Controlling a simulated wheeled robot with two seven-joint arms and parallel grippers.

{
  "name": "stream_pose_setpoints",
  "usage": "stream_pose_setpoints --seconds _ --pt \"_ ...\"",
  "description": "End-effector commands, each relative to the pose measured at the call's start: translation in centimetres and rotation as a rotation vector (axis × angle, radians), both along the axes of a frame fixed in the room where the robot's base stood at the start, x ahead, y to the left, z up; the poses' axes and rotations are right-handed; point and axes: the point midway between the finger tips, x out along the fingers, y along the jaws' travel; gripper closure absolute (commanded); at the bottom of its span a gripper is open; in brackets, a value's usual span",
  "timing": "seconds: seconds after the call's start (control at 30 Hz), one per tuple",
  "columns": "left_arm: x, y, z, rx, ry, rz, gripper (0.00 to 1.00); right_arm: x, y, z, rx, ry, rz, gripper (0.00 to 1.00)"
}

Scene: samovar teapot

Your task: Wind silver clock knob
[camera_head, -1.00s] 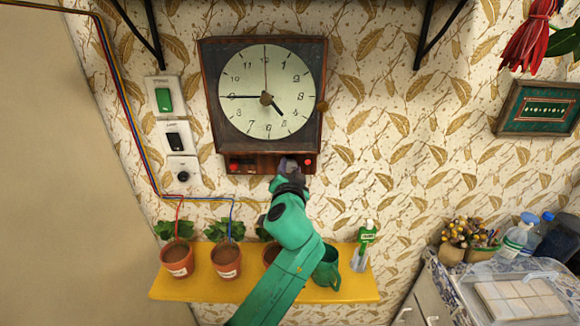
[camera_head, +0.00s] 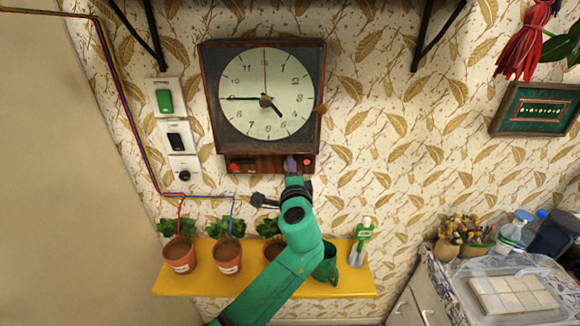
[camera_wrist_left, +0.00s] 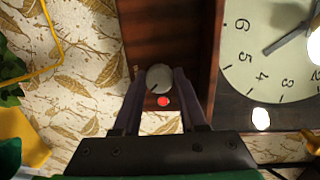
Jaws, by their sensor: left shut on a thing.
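The wall clock (camera_head: 266,94) has a dark wooden case and a cream dial. A wooden strip (camera_head: 262,165) with red buttons runs along its lower edge. In the left wrist view, the round silver knob (camera_wrist_left: 158,77) sits between the fingertips of my left gripper (camera_wrist_left: 157,80), which is shut on it. A red button (camera_wrist_left: 163,101) lies just beside the knob. In the head view, my left gripper (camera_head: 291,165) reaches up to the right part of the strip and hides the knob. My right gripper is not in view.
A yellow shelf (camera_head: 200,282) with potted plants (camera_head: 179,255) and a green mug (camera_head: 327,265) is below the clock. Switches (camera_head: 169,98) and wires (camera_head: 120,95) are on the left. A brass knob (camera_head: 320,109) sticks out of the clock's right side.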

Motion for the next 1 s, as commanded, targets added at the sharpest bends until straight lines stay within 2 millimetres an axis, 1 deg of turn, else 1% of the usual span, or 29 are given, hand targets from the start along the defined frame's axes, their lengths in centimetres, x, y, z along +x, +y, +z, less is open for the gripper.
stream_pose_setpoints --seconds 1.0 --pt "-0.1 0.0 -0.5 0.967 0.008 -0.002 1.0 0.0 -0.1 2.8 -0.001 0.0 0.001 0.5"
